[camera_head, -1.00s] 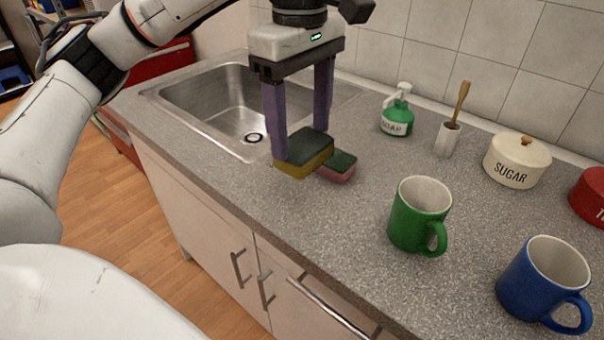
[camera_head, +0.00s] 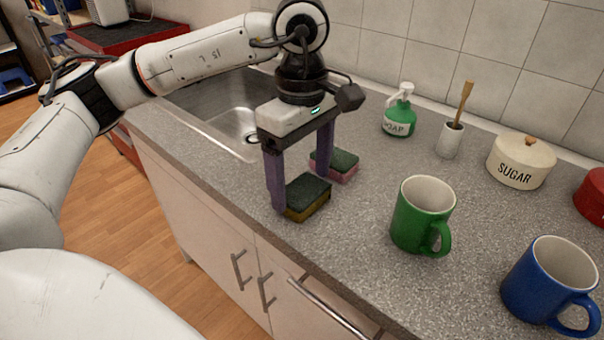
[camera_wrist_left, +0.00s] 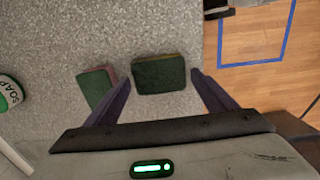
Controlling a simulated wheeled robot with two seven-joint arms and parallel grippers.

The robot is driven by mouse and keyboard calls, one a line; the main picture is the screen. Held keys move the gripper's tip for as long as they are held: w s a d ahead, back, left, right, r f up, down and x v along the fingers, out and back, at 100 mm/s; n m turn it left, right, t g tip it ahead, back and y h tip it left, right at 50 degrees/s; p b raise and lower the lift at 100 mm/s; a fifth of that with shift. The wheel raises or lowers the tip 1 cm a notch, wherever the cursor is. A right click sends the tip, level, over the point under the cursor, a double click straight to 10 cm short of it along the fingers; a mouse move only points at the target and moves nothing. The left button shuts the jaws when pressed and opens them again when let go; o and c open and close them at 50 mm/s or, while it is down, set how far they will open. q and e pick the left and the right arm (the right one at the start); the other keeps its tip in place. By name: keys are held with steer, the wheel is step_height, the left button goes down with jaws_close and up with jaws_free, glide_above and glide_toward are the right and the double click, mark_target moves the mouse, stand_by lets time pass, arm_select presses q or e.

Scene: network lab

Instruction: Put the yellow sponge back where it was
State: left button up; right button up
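The yellow sponge (camera_head: 308,198), with a dark green top, lies flat on the grey counter near its front edge. It also shows in the left wrist view (camera_wrist_left: 159,74), with its dark green side towards the camera. My left gripper (camera_head: 301,190) is open, with its purple fingers pointing down around the sponge. In the left wrist view the fingertips (camera_wrist_left: 160,78) stand on either side of it, with a small gap at each side. A pink sponge (camera_head: 336,165) with a green top lies just behind, partly hidden by a finger. My right gripper is not in view.
The steel sink (camera_head: 233,122) is behind the arm at the left. A green mug (camera_head: 420,217) and blue mug (camera_head: 545,280) stand to the right. A soap bottle (camera_head: 399,112), brush holder (camera_head: 450,140) and sugar jar (camera_head: 520,162) line the wall. Counter between sponge and green mug is clear.

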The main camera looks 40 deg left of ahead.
mark_target(302, 188)
arm_select(q)
steer(key=shift+o, duration=0.3)
steer(key=shift+r, duration=0.15)
step_height(302, 188, up, 12)
steer(key=p, duration=0.1)
steer(key=shift+p, duration=0.4)
